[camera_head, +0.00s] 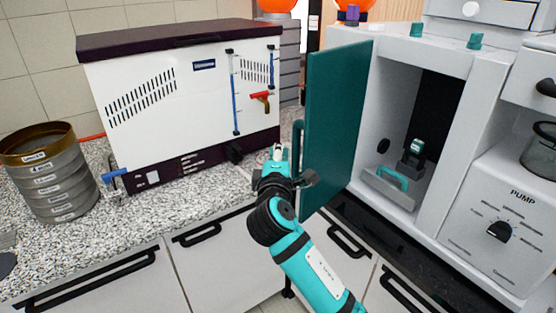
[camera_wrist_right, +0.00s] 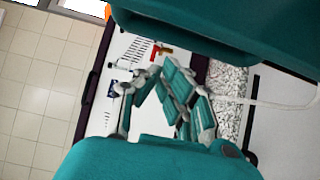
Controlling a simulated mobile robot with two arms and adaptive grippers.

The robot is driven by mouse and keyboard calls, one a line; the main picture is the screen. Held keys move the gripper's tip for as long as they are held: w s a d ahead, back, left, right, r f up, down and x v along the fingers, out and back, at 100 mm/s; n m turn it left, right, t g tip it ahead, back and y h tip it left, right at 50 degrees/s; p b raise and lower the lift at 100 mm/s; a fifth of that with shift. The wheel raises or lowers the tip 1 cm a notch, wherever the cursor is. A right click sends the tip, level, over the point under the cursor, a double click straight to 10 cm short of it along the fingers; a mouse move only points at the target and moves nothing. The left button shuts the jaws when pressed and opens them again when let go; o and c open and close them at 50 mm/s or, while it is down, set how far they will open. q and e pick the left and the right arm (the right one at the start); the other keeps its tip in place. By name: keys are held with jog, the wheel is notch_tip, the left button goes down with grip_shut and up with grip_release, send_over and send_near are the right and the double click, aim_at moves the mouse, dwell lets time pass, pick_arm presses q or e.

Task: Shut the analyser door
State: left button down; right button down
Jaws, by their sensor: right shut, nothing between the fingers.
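The analyser (camera_head: 448,150) is a white cabinet at the right of the head view. Its teal door (camera_head: 337,120) stands wide open at the left of the opening, showing a dark interior with a small device (camera_head: 411,160) and a teal handle-like part (camera_head: 391,178) inside. My right gripper (camera_head: 281,153) is at the left, outer side of the door, near its lower free edge. I cannot tell whether it touches the door. In the wrist view its fingers (camera_wrist_right: 163,76) are closed together and empty. My left gripper is not in view.
A white machine with a dark lid (camera_head: 178,24) stands on the granite counter behind my right gripper. A stack of sieves (camera_head: 50,185) is at the far left. A pump panel (camera_head: 505,225) is right of the opening. Cabinet drawers with black handles (camera_head: 85,280) are below.

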jog(key=s+d+p, duration=0.2)
jog(key=d, duration=0.1)
jog(key=shift+d, duration=0.15)
jog(key=shift+w, duration=0.1)
jog(key=shift+d, duration=0.15)
